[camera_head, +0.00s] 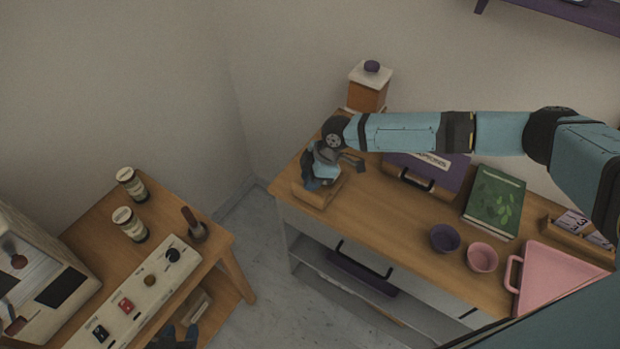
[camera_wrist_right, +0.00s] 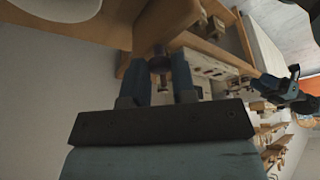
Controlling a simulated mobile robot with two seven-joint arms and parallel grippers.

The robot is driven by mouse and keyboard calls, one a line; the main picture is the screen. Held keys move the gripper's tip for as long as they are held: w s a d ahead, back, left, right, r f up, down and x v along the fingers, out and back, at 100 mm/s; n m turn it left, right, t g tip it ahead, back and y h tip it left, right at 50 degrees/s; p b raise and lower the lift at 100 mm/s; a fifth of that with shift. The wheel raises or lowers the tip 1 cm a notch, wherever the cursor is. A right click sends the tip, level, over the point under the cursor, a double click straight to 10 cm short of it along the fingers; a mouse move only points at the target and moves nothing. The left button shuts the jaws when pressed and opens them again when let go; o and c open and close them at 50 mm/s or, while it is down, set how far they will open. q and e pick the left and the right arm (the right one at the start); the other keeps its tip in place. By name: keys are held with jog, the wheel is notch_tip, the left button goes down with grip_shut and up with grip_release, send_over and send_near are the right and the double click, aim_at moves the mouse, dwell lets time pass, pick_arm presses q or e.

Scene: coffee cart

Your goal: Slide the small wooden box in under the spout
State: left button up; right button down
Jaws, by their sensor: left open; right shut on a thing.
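The small wooden box (camera_head: 312,196) is at the left end of the long wooden counter, partly covered by my right gripper (camera_head: 318,183). In the right wrist view, the fingers of this gripper (camera_wrist_right: 161,80) are shut around a dark purple knob (camera_wrist_right: 160,63) in front of a pale wooden body (camera_wrist_right: 165,22). An orange dispenser (camera_head: 367,97) with a white lid and purple knob stands at the counter's back left corner, behind the box. Its spout is hidden behind my right arm. My left gripper (camera_head: 180,338) is open and empty at the bottom edge, low beside the left table.
A purple case (camera_head: 428,168), green book (camera_head: 495,200), purple cup (camera_head: 445,238), pink cup (camera_head: 482,256) and pink tray (camera_head: 550,278) occupy the counter's right part. The left table holds jars (camera_head: 130,224), a switch panel (camera_head: 130,300) and a machine (camera_head: 35,285). Bare counter lies right of the box.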

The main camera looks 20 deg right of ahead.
jog(key=w+d+b, duration=0.1)
jog(key=w+d, duration=0.1)
jog(key=d, duration=0.1)
jog(key=w+d+b, duration=0.1)
jog(key=w+d, duration=0.1)
jog(key=d, duration=0.1)
jog(key=w+d+b, duration=0.1)
jog(key=w+d, duration=0.2)
jog(key=shift+w+b, duration=0.1)
jog(key=shift+b, duration=0.25)
jog(key=shift+w+d, duration=0.1)
jog(key=shift+d, duration=0.15)
jog(key=shift+r, duration=0.15)
jog(key=c, duration=0.9)
grip_release()
jog(key=shift+w+d, duration=0.1)
jog(key=shift+c, duration=0.2)
jog(key=shift+d+r, duration=0.15)
jog(key=shift+r, duration=0.2)
jog(key=b+v, duration=0.1)
jog(key=v, duration=1.2)
jog(key=shift+b, duration=0.4)
